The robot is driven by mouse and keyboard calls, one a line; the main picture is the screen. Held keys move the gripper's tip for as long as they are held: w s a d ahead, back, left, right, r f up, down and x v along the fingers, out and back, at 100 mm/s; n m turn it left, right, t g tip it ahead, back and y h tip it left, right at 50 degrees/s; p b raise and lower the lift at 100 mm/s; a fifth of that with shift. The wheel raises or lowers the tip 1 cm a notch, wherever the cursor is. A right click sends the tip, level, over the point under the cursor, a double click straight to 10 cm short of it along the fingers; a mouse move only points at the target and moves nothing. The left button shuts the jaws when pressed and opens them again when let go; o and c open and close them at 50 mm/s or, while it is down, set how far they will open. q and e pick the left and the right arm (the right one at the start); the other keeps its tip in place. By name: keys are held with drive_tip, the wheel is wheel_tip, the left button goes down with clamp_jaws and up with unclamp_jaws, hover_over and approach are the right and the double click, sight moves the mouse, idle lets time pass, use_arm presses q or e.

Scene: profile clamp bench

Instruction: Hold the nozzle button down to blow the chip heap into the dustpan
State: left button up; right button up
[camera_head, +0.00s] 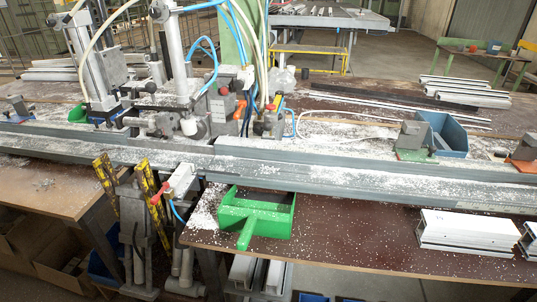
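The green dustpan (281,225) lies on the brown bench top below the grey rail, its handle toward the front edge. White chips (206,212) are spread on the bench just left of the dustpan, and some specks lie around it. What looks like the nozzle (182,179) is a pale block left of the chips, with a red part (158,192) and a blue hose below it. I cannot tell clearly which part is its button.
A long grey rail (340,178) crosses above the dustpan. White profiles (464,232) lie at right. A blue bin (447,135) stands behind the rail. The bench between dustpan and profiles is mostly clear.

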use_arm(q)
drive_tip(key=shift+c, duration=0.5)
drive_tip(key=shift+w+r, duration=0.1)
drive_tip(key=shift+w, duration=0.15)
drive_tip(key=c, duration=1.4)
clamp_jaws()
drive_tip(key=shift+s, duration=0.25)
drive_tip(key=shift+w, duration=0.1)
